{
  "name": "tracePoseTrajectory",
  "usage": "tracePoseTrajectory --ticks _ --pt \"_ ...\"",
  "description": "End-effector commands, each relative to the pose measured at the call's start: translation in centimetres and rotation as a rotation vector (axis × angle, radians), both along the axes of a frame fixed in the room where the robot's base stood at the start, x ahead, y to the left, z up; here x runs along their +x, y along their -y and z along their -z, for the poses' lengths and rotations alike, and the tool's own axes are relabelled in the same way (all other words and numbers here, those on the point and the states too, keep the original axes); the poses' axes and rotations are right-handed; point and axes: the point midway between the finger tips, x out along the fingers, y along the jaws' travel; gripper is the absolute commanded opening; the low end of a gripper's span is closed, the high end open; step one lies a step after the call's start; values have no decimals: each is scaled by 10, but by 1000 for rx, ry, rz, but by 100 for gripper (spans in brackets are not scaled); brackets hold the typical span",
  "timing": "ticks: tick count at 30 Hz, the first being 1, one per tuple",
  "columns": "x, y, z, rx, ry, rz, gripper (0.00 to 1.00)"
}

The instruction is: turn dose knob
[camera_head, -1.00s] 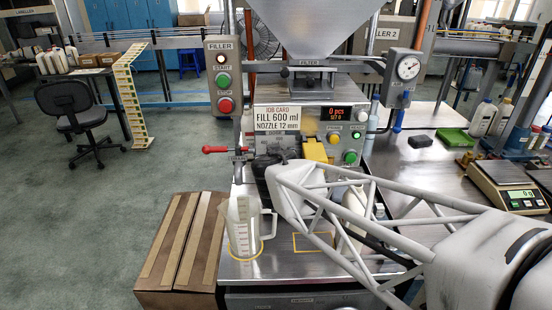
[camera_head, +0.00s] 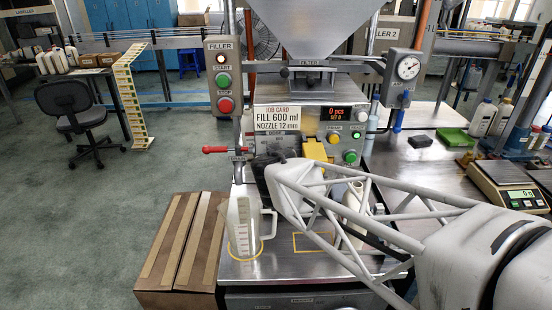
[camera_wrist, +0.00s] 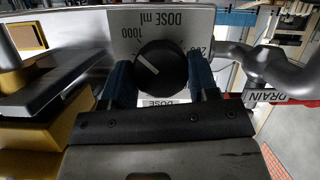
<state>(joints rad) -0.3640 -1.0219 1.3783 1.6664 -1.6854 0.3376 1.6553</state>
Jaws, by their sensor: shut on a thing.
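The dose knob (camera_wrist: 160,69) is a black round knob with a white pointer line. It sits on a plate marked DOSE ml, with 1000 and a partly hidden number at its sides. My gripper (camera_wrist: 162,82) is shut on the knob, with one blue-padded finger on each side. In the wrist view the pointer slants to the upper left. In the head view my arm and hand hide the knob on the front of the filler (camera_head: 268,135).
A clear measuring jug (camera_head: 243,225) stands below at the left of the filler's deck. A white bottle (camera_head: 352,212) stands behind my arm links. A red-handled lever (camera_head: 216,150) projects left. A DRAIN label (camera_wrist: 268,96) and metal pipe (camera_wrist: 270,66) lie right of the knob.

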Motion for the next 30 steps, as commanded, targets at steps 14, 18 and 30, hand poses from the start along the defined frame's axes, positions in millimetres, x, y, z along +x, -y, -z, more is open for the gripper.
tracePoseTrajectory --ticks 14,18,30 --pt "0 -2 0 -210 0 -2 31" --pt "0 -3 0 -328 0 -2 31" --pt "0 -5 2 -709 -1 -2 31"
